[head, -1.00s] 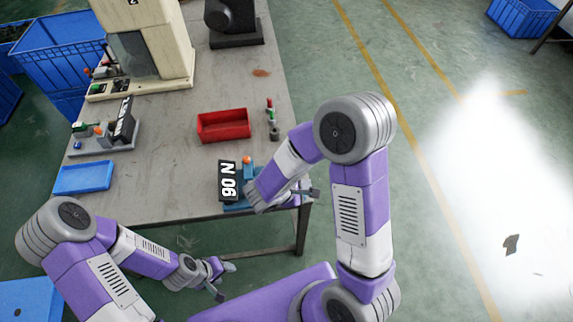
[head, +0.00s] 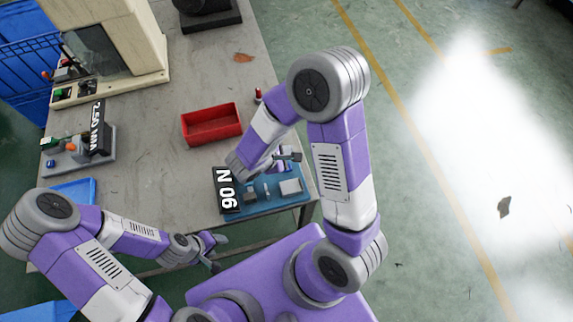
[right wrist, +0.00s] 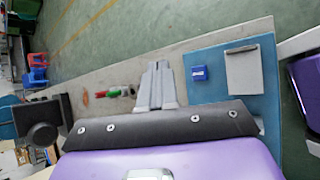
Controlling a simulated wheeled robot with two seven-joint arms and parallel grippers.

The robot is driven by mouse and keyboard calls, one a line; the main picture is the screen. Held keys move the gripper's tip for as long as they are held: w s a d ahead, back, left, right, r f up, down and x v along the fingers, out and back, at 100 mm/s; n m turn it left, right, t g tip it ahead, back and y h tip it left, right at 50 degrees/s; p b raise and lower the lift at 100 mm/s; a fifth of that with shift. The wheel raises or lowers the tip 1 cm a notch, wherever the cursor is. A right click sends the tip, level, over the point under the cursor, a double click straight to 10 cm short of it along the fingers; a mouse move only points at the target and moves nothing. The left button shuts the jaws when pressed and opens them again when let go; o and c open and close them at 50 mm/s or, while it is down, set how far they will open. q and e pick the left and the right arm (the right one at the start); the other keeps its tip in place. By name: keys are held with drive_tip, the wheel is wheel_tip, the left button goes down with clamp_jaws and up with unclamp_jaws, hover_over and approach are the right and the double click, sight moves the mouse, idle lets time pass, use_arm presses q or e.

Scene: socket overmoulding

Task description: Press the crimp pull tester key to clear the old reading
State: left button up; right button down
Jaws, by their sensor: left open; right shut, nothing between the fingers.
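The crimp pull tester, a blue base plate (head: 262,204) with metal blocks, sits at the table's front right corner. In the right wrist view the base plate (right wrist: 215,62) carries a grey block (right wrist: 243,69) and a small blue block (right wrist: 199,73) with a white mark; I cannot tell if this is the key. My right gripper (head: 296,156) is shut and empty, above the tester's far side. In the right wrist view its fingertips (right wrist: 157,66) point beside the plate. My left gripper (head: 218,252) is open and empty, off the table's front edge.
A red tray (head: 212,126) stands behind the tester. Another device with a display (head: 97,128) sits at the left, near a large beige machine (head: 110,45). A blue tray (head: 75,192) is partly behind my left arm. The table's middle is bare.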

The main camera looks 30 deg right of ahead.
wheel_tip(320, 180, down, 8)
drive_tip(key=b, duration=0.6)
drive_tip(key=shift+f, duration=0.1)
drive_tip(key=shift+f+b, duration=0.35)
drive_tip(key=shift+b, duration=0.2)
idle(1.3)
drive_tip(key=shift+f+b, duration=0.35)
drive_tip(key=shift+b, duration=0.3)
drive_tip(key=shift+f+b, duration=0.55)
drive_tip(key=shift+b, duration=0.1)
idle(0.5)
drive_tip(key=shift+r, duration=0.2)
drive_tip(key=shift+r+p, duration=0.55)
drive_tip(key=shift+r, duration=0.2)
